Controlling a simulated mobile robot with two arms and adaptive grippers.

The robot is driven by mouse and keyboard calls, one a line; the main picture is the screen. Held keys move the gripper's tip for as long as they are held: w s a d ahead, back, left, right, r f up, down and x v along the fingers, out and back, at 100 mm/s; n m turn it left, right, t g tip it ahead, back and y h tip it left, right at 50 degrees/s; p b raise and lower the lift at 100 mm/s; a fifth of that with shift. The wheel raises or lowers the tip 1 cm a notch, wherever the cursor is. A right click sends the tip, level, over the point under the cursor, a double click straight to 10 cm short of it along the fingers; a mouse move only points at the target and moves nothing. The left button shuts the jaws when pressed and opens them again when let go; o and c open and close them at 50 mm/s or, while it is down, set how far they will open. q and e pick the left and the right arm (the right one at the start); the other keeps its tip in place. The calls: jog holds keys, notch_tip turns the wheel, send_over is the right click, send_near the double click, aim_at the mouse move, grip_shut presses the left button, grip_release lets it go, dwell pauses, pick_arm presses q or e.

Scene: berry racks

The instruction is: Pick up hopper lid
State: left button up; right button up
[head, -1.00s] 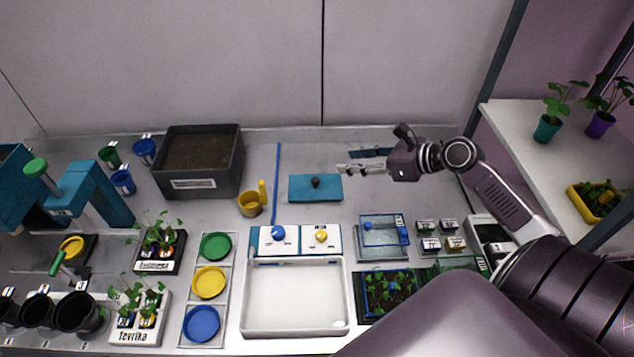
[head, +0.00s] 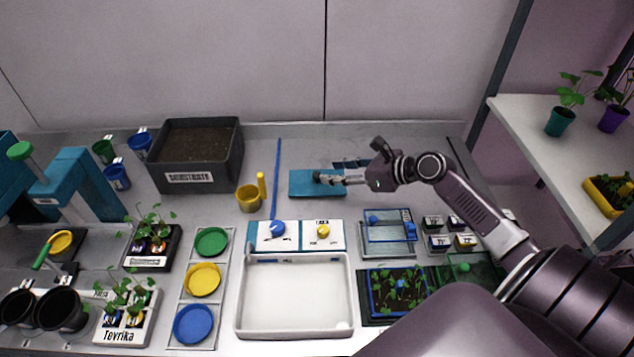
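The hopper lid (head: 304,189) is a flat teal plate with a small dark knob (head: 317,176) on top. It lies on the back middle of the bench in the head view. My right gripper (head: 328,180) reaches in from the right, low over the lid, with its fingertips at the knob. The fingers overlap the knob, so I cannot tell whether they are shut on it or still apart around it. The lid appears flat on the bench. My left gripper is out of view.
A grey substrate bin (head: 203,179) and a yellow mug (head: 249,197) stand left of the lid, with a thin blue rod (head: 276,180) between. A white tray (head: 294,332) and control boxes are in front. A teal machine (head: 84,190) stands far left.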

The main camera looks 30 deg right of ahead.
aim_at(318, 174)
jog(key=x, duration=0.3)
jog(key=p+x, duration=0.1)
jog(key=x, duration=0.2)
jog(key=shift+a+f, duration=0.1)
jog(key=shift+a, duration=0.35)
jog(key=shift+s, duration=0.1)
jog(key=shift+c, duration=1.1)
grip_shut()
